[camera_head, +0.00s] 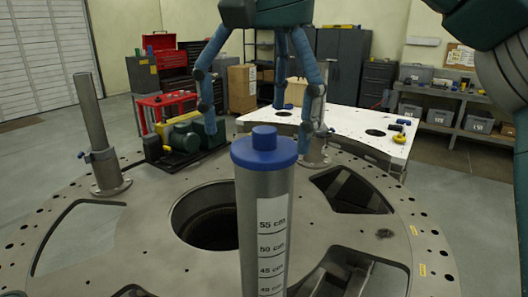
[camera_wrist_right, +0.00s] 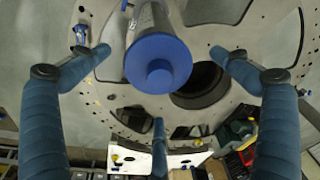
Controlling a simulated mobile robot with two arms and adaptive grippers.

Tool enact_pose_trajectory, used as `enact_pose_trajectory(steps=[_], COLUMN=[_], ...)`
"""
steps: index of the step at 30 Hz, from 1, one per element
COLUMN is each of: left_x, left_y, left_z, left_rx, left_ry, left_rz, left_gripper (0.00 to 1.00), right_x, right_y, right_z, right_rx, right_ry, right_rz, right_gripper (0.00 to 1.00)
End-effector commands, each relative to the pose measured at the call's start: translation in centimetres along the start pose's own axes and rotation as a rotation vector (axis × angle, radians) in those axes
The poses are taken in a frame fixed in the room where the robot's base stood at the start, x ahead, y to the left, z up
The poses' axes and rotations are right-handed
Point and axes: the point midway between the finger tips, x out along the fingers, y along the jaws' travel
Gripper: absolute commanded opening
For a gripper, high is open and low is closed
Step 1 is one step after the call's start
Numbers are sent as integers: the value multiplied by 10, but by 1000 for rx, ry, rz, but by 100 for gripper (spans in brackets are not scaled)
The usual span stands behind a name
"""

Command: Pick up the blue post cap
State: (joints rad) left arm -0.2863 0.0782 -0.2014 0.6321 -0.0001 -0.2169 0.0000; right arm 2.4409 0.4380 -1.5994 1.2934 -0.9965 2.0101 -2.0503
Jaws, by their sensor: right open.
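The blue post cap (camera_head: 264,150) sits on top of an upright grey post (camera_head: 262,225) with a centimetre scale, at the front of the round metal plate. In the right wrist view the cap (camera_wrist_right: 158,64) shows large, with its raised knob facing the camera. My right gripper (camera_head: 263,125) hangs from above, its blue fingers spread wide and empty. In the right wrist view the open fingers (camera_wrist_right: 160,80) stand around the cap, clear of it on the sides I see. My left gripper is not in view.
The round turret plate (camera_head: 150,220) has large openings. Another post (camera_head: 94,120) stands at its left, and a further post (camera_head: 314,115) stands behind the right gripper. A yellow and green machine (camera_head: 183,138) and a white table (camera_head: 352,128) lie beyond. Shelves line the back wall.

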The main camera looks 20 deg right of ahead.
Motion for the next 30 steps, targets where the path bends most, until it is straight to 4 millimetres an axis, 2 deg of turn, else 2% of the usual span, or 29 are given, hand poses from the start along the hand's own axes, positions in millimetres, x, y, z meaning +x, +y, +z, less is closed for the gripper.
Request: enact_pose_trajectory(steps=[1, 6, 10, 16, 24, 30], left_x=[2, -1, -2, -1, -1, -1], left_y=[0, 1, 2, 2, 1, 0], left_z=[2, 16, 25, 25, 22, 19], left_rx=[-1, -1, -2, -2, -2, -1], left_ry=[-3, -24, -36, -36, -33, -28], left_rz=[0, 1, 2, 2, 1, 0], left_gripper=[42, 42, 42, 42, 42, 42], right_x=[12, 29, 34, 34, 34, 34], right_y=[1, 1, 1, 1, 1, 1], right_z=[0, -1, -1, -1, -1, -2], right_rx=[-2, 0, 2, 2, 3, 4], right_ry=[-6, -5, -2, -1, -1, 0], right_rz=[0, 0, -1, -1, -1, -1], right_gripper=[99, 99, 99, 99, 45, 44])
